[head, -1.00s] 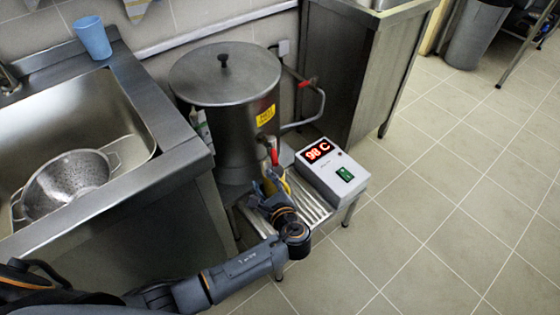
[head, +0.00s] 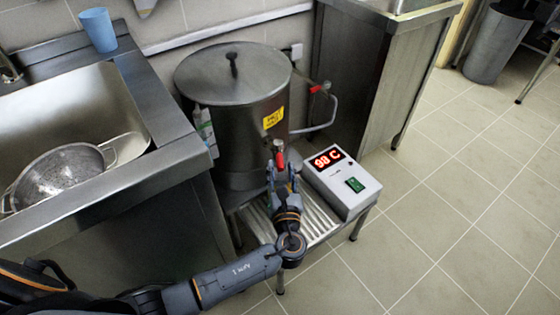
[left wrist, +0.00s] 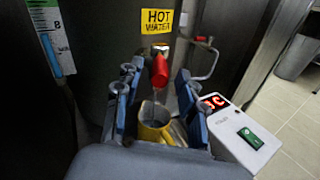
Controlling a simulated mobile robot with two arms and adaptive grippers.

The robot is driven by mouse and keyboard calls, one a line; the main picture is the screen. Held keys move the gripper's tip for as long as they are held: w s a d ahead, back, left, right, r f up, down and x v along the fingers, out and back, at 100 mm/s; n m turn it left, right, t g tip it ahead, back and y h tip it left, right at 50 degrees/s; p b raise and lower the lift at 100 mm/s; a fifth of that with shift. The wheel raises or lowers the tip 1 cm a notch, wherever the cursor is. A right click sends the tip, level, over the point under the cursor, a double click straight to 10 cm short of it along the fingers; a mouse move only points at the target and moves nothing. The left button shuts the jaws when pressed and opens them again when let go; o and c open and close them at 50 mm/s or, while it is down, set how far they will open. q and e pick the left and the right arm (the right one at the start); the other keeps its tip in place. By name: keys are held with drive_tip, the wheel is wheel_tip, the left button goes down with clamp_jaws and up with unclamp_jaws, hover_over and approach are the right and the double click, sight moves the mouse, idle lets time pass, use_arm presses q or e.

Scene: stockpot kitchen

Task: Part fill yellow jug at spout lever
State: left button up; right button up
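The steel hot-water urn (head: 228,118) stands on a low stand, with a red spout lever (head: 280,160) at its front. In the left wrist view the red lever (left wrist: 159,72) is at the middle, below the urn's yellow label. The yellow jug (left wrist: 153,132) is below the spout, its opening facing up between my fingers; in the head view it is hidden behind my gripper. My left gripper (head: 282,172) is open at the lever, with its fingers (left wrist: 156,88) spread on either side. I cannot tell whether they touch the lever or whether water runs. My right gripper is not in view.
A control box (head: 343,184) reading 98 C stands right of the ribbed drip tray (head: 318,222). At left are a sink with a colander (head: 62,178) and a blue cup (head: 98,30).

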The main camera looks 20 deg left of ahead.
sight(280, 157)
use_arm(q)
drive_tip(key=shift+x, duration=2.05)
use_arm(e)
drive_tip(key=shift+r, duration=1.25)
use_arm(q)
clamp_jaws()
